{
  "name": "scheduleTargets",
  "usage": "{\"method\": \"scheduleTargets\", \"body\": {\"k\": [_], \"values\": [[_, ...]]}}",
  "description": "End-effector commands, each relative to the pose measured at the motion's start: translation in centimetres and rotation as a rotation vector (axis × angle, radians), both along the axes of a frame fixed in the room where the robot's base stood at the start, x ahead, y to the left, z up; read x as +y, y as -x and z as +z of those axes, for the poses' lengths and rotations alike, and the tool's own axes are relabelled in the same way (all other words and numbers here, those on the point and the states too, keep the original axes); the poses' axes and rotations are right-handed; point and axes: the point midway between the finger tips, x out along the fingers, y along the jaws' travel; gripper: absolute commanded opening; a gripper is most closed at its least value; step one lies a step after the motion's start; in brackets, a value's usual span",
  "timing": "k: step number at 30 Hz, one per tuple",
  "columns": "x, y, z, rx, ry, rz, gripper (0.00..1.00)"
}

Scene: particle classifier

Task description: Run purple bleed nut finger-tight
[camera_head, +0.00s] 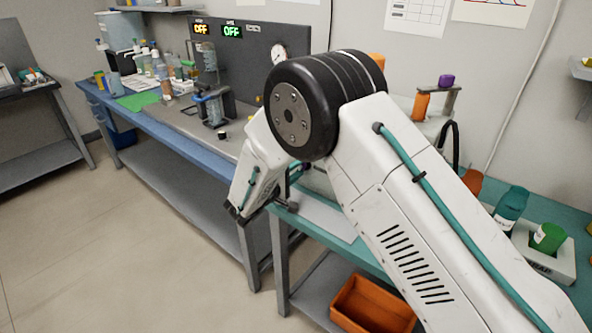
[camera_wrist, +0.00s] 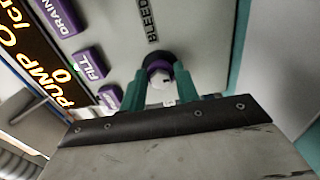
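In the wrist view, the purple bleed nut (camera_wrist: 158,64) shows as a purple ring around a pale grey stud, on a light panel just below a BLEED label (camera_wrist: 148,20). My gripper (camera_wrist: 160,76) has its two teal fingers on either side of the nut, the tips level with the purple ring. The fingers stand apart by about the nut's width. I cannot tell whether they touch it. In the head view my own arm hides the nut and the fingertips.
Purple DRAIN (camera_wrist: 64,14) and FILL (camera_wrist: 90,63) buttons and a lit pump display (camera_wrist: 45,55) lie left of the nut in the wrist view. In the head view, an orange bin (camera_head: 372,305) sits below the teal bench. The floor (camera_head: 130,240) at the left is clear.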

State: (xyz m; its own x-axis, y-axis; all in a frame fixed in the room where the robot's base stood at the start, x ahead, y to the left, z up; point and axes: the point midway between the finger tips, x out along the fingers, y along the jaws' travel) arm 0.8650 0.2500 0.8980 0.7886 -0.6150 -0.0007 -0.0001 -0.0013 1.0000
Motion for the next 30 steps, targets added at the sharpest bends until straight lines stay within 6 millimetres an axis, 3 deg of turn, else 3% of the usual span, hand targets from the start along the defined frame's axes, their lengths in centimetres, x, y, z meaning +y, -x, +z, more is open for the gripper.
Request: {"method": "scheduleTargets", "body": {"k": [1,2,13,24,30], "values": [[0.1,0.1,-0.1,0.003,0.001,0.003,0.44],[0.1,0.1,-0.1,0.003,0.002,0.002,0.52],[0.4,0.5,0.0,0.001,0.002,0.001,0.52],[4.0,5.1,-0.1,0.002,0.001,0.002,0.52],[4.9,6.2,-0.1,0.002,0.001,0.002,0.52]]}}
